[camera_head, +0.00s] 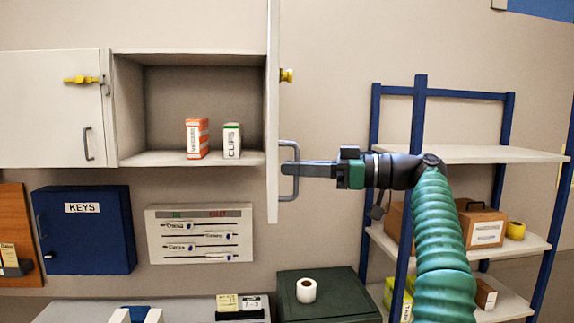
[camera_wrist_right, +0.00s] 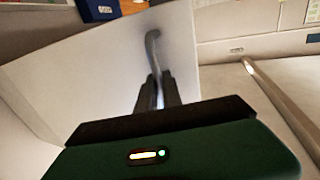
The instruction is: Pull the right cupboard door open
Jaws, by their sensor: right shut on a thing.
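The right cupboard door (camera_head: 273,120) stands swung open, seen nearly edge-on in the head view, with its grey bar handle (camera_head: 289,186) on its right face. My right gripper (camera_head: 292,169) is shut on that handle. In the wrist view the fingers (camera_wrist_right: 158,92) close around the handle (camera_wrist_right: 153,45), and the pale door panel (camera_wrist_right: 100,75) is behind them. The cupboard interior (camera_head: 190,105) is exposed and holds an orange-and-white box (camera_head: 197,138) and a white-and-green box (camera_head: 232,141). The left cupboard door (camera_head: 52,108) is shut. My left gripper is not in view.
A blue shelf rack (camera_head: 417,120) with boxes stands at the right, behind my right arm. Below the cupboard are a blue key box (camera_head: 85,230), an in/out board (camera_head: 200,240), and a dark green cabinet (camera_head: 345,290) with a white roll (camera_head: 306,290).

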